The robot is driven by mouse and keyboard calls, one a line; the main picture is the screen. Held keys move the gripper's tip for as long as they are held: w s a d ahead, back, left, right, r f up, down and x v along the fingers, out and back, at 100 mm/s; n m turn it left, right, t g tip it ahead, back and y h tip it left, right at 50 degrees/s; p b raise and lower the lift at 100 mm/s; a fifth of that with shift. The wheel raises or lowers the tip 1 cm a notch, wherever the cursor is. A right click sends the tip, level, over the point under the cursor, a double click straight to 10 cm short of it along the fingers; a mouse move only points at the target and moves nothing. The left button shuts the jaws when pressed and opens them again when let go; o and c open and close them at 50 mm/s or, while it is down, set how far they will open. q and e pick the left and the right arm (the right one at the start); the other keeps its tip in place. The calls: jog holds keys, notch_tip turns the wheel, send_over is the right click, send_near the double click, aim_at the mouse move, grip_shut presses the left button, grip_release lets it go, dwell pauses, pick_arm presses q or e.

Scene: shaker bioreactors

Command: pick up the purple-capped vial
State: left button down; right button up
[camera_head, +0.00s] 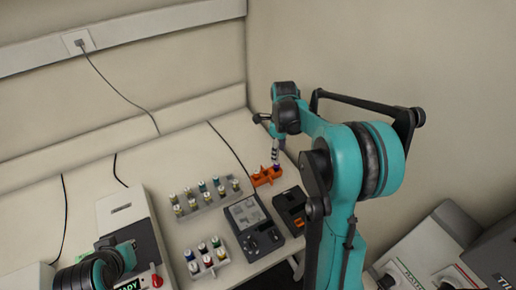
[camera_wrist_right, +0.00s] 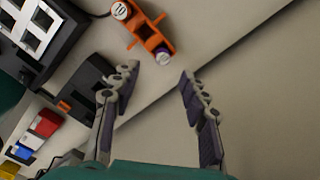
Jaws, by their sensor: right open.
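An orange holder (camera_head: 264,177) stands on the bench near the right wall; it also shows in the right wrist view (camera_wrist_right: 152,39). A small purple cap (camera_wrist_right: 162,52) shows at one end of it, and a white-topped vial (camera_wrist_right: 121,11) at the other end. In the head view the purple cap (camera_head: 277,165) is tiny, close under my right gripper (camera_head: 273,150). In the right wrist view my right gripper (camera_wrist_right: 160,76) is open and empty, its fingertips just short of the purple cap. My left arm shows at the lower left; its fingers cannot be made out.
A grey rack (camera_head: 205,203) with several vials and a smaller rack (camera_head: 207,268) with coloured caps stand left of the holder. A dark device (camera_head: 253,228) and a black box (camera_head: 291,210) stand nearby. Bare bench lies right of the holder in the wrist view.

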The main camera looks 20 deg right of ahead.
aim_at(276, 168)
jog(key=shift+w+f, duration=0.2)
jog(key=shift+w, duration=0.3)
jog(key=shift+f+m, duration=0.3)
jog(key=shift+f, duration=0.1)
notch_tip(276, 168, down, 7)
jog(key=shift+s+r+b, duration=0.1)
jog(key=shift+s+b, duration=0.05)
jog(key=shift+b, duration=0.9)
jog(key=c, duration=0.9)
